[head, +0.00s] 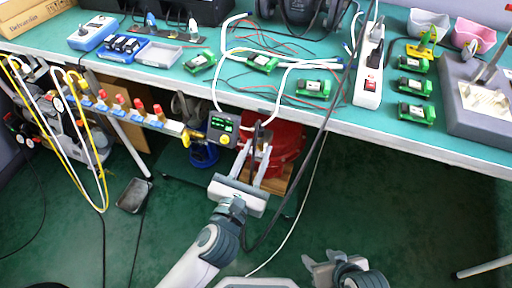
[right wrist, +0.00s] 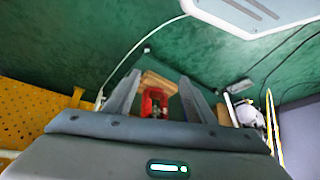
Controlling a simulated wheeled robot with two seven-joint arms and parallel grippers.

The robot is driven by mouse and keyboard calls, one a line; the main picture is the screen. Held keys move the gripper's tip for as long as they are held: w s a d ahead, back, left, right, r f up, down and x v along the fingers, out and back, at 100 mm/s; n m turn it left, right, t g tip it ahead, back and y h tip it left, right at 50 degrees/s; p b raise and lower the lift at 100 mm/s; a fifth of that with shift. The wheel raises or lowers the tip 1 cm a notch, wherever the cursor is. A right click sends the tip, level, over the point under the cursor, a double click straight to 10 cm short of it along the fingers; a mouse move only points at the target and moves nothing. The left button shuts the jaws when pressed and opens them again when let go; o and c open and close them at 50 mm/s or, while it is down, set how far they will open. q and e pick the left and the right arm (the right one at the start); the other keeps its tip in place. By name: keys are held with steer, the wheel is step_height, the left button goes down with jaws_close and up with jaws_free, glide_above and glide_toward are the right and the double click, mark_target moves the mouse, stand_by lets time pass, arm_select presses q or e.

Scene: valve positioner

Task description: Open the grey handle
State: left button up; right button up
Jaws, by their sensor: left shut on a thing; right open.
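The valve positioner (head: 222,128), a dark box with a green-lit display, sits at the right end of the pipe below the bench edge. The grey handle (head: 257,130) is a dark upright piece just right of it, partly hidden by the fingers. My left gripper (head: 256,150) reaches up from below and is shut on the grey handle, with its fingers on either side. My right gripper (head: 322,264) is low at the bottom, away from the handle. In the right wrist view my right gripper (right wrist: 158,92) is open, with nothing between its fingers.
The bench (head: 340,122) runs above the work area, with green terminal boards and a white power strip (head: 369,78). A pipe with red and yellow fittings (head: 138,108) leads left. A red object (head: 286,145) stands behind my left gripper. Cables hang nearby. The green floor at right is mostly clear.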

arm_select(q)
steer(key=shift+r+m+p, duration=0.1)
steer(key=shift+m+p, duration=0.4)
steer(key=shift+p, duration=0.05)
arm_select(e)
steer(key=shift+s+d+g+h, duration=0.2)
steer(key=shift+s+d+g, duration=0.15)
steer(key=shift+d, duration=0.25)
steer(key=shift+s+d+g+h, duration=0.25)
steer(key=shift+s+d, duration=0.15)
steer(key=shift+d, duration=0.15)
arm_select(q)
steer(key=o, duration=1)
steer(key=shift+o, duration=0.2)
steer(key=shift+s, duration=0.1)
